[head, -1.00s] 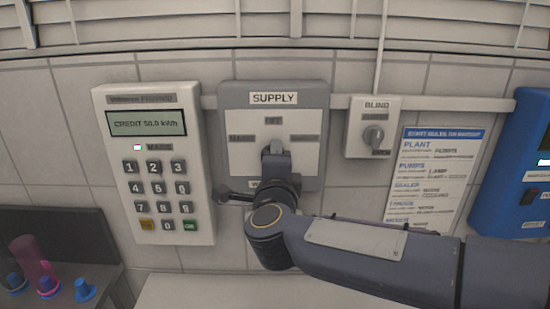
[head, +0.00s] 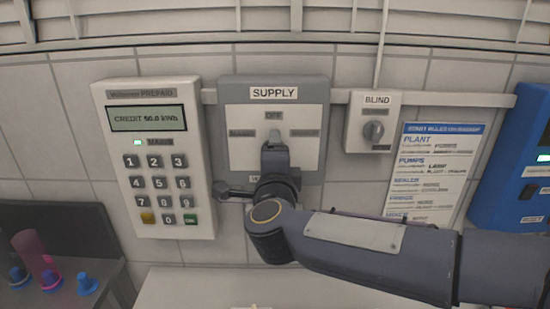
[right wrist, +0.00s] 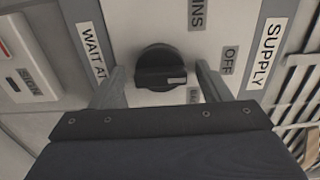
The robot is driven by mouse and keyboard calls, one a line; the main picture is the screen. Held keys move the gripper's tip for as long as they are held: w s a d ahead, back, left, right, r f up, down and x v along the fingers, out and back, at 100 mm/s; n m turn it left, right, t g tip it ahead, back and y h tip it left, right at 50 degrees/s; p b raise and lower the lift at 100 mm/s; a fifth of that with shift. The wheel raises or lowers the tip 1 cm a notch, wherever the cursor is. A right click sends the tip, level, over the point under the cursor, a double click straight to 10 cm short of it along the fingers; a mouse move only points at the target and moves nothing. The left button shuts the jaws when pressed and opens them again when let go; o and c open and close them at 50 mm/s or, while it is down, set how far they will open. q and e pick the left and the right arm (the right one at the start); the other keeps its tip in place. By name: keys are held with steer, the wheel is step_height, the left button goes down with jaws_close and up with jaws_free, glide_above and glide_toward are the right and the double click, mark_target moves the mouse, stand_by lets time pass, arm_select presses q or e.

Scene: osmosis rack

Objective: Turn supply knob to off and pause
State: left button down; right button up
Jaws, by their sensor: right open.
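The supply panel (head: 235,95) is a grey frame with a white face on the tiled wall, with an OFF label (head: 273,115) at its top middle. In the right wrist view its black round knob (right wrist: 160,62) has a raised grip with a white mark. The mark points roughly towards the OFF label (right wrist: 229,60). My right gripper (head: 273,148) is at the panel and hides most of the knob in the head view. In the right wrist view its fingers stand open on both sides of the knob, with visible gaps. My left gripper is not in view.
A prepaid meter (head: 155,190) with a keypad hangs left, its small light green. A blind switch (head: 373,122), a rules sheet (head: 435,170) and a blue unit (head: 512,170) are to the right. Blue and pink items (head: 40,265) stand on the lower-left shelf.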

steer(key=s+b, duration=0.2)
steer(key=s, duration=0.5)
steer(key=shift+s, duration=0.4)
steer(key=shift+d, duration=0.1)
